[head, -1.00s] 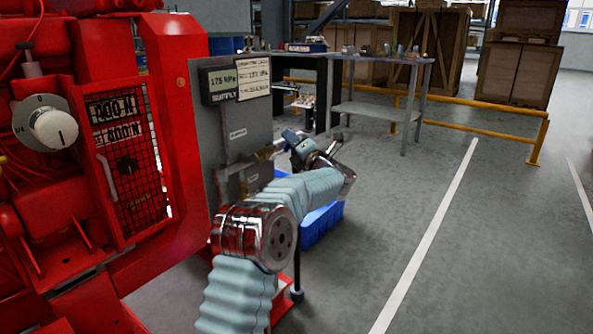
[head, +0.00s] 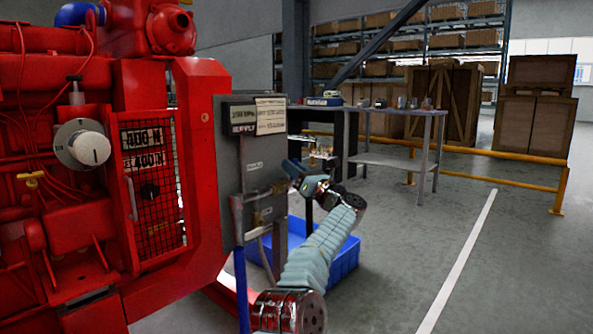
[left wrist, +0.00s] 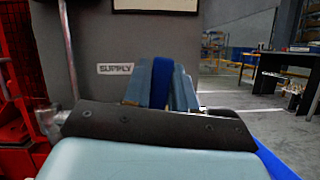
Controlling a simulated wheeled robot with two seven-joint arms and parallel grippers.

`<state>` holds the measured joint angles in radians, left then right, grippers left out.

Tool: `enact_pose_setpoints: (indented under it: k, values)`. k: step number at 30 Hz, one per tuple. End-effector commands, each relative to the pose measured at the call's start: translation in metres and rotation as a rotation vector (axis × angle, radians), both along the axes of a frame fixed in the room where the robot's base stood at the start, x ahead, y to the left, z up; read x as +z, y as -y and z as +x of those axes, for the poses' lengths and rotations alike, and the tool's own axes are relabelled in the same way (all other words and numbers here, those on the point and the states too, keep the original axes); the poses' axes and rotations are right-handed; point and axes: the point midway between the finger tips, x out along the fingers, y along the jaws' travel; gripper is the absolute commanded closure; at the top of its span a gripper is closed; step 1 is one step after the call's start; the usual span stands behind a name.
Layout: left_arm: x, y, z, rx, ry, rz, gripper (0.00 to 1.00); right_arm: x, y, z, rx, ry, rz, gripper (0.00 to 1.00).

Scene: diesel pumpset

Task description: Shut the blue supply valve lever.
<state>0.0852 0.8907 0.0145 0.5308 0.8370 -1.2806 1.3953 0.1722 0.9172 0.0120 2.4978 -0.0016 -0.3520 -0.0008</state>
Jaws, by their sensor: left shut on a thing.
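My left gripper (head: 296,172) is at the panel's right side, by the pipe fittings (head: 262,192). In the left wrist view the blue lever (left wrist: 160,82) stands upright in the picture between the two pale fingers (left wrist: 160,90) of my gripper, which is shut on it. A "SUPPLY" label (left wrist: 115,69) is on the panel to its left. My right gripper is not in view.
The red pumpset (head: 90,190) fills the left side, with a white-faced knob (head: 88,148) and a mesh guard. A blue bin (head: 345,258) is on the floor behind my left arm. A grey table (head: 400,165) and yellow rail (head: 520,185) stand behind. The floor at right is clear.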

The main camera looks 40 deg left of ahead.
Motion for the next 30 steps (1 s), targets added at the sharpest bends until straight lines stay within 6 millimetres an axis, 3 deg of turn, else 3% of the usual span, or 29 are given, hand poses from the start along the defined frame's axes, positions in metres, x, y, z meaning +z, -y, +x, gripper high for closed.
enact_pose_setpoints:
  k: [9, 24, 25, 28, 30]
  values:
    - [-0.0011, 0.0003, -0.0027, 0.002, 0.104, -0.010, 1.00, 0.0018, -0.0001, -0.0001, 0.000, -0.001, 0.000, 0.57]
    - [-0.0015, 0.0006, -0.0029, 0.002, 0.119, -0.011, 1.00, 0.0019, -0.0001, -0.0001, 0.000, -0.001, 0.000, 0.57]
    - [-0.0014, 0.0006, -0.0029, 0.002, 0.119, -0.011, 0.71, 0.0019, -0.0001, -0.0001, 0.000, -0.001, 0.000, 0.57]
    - [-0.0011, 0.0005, -0.0030, 0.001, 0.120, -0.011, 0.56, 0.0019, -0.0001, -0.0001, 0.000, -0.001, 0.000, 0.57]
    - [-0.0007, 0.0005, -0.0031, 0.001, 0.120, -0.010, 0.53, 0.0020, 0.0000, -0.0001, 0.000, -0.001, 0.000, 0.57]
